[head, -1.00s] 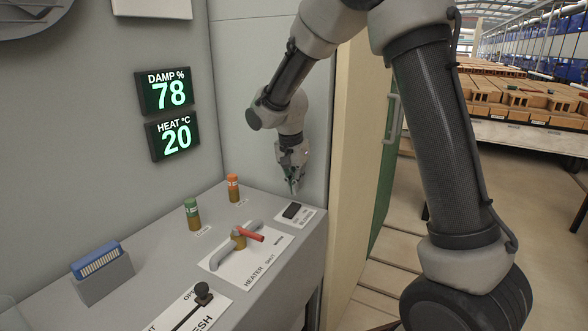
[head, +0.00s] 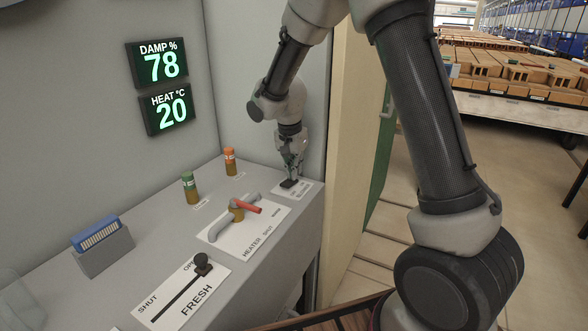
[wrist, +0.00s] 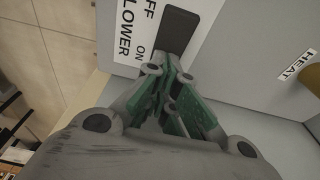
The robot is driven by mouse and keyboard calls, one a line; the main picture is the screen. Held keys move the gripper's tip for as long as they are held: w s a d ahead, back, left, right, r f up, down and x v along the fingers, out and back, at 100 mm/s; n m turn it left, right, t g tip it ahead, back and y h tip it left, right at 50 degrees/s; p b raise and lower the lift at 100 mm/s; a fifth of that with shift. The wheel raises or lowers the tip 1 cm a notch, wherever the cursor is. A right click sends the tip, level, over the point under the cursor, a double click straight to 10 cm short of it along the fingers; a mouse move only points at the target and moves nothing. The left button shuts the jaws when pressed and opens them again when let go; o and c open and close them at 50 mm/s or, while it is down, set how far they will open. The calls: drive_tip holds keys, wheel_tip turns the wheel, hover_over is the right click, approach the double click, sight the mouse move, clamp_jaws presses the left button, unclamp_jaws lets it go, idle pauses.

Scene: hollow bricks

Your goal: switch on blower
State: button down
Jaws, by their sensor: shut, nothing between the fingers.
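The blower switch is a black rocker (head: 289,183) on a white plate (head: 304,190) at the far right end of the grey console. In the wrist view the rocker (wrist: 178,30) sits on its plate (wrist: 128,35), which carries the words OFF, ON and BLOWER, partly cut off. My gripper (head: 291,180) points down with its fingers shut and empty. Its tips are at the rocker, over or on its near part; I cannot tell whether they touch it. In the wrist view the closed green-padded fingers (wrist: 172,82) reach towards the ON end of the rocker.
Left of the switch are a heater valve with a red-tipped handle (head: 238,210), an orange-topped post (head: 230,161), a green-topped post (head: 190,187) and the FRESH slider knob (head: 203,262). Displays read DAMP 78 (head: 163,64) and HEAT 20 (head: 167,109). A wall stands close behind my gripper.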

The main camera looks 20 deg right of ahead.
drive_tip(key=shift+r, duration=0.75)
drive_tip(key=shift+r, duration=0.25)
wheel_tip(320, 180, up, 11)
drive_tip(key=s+a, duration=0.1)
drive_tip(key=shift+s+a+r, duration=0.15)
drive_tip(key=shift+s+a, duration=0.1)
